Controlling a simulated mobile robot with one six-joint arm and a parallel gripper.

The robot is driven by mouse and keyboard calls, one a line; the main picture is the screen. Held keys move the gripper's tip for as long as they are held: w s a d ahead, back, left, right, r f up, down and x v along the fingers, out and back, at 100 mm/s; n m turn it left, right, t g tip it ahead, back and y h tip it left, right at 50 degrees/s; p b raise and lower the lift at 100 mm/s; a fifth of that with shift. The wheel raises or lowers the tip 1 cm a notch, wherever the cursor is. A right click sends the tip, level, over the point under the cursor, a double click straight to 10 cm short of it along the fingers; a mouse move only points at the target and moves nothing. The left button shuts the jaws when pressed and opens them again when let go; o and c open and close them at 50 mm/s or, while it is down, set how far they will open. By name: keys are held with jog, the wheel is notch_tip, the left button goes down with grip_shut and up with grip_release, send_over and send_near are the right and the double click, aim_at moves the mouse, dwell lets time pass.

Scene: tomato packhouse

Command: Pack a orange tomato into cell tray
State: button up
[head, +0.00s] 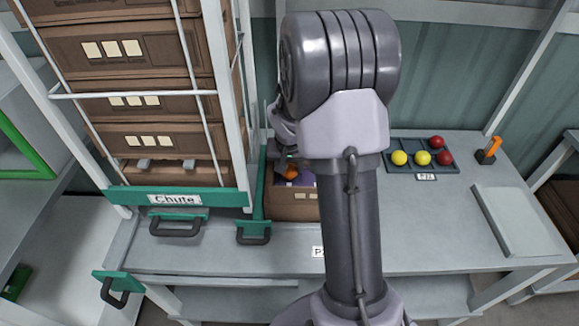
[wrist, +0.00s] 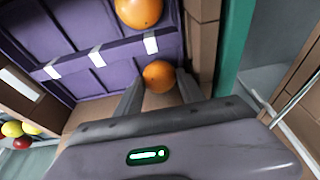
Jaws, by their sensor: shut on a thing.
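My gripper (wrist: 160,82) is shut on an orange tomato (wrist: 158,76), which sits between the two fingertips. Behind it in the wrist view is a purple tray (wrist: 97,60) divided into cells, with pale patches on a divider. A second orange tomato (wrist: 138,11) is in a cell at the top. The held tomato overlaps the tray's near edge in the picture; its height above the tray cannot be told. In the head view, the purple tray is mostly hidden by my arm, inside a brown carton (head: 291,208). An orange tomato (head: 291,171) shows there below my gripper.
A dark tray (head: 425,165) with red and yellow tomatoes is on the grey bench (head: 440,225) at right. The chute rack (head: 180,198) with stacked cartons stands close left. A flat pale panel (head: 517,220) and an orange-handled device (head: 489,151) are far right.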

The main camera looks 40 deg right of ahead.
dwell(0.3)
jog(key=o, duration=1)
jog(key=c, duration=0.3)
jog(key=shift+r+p, duration=2.1)
jog(key=shift+r, duration=0.9)
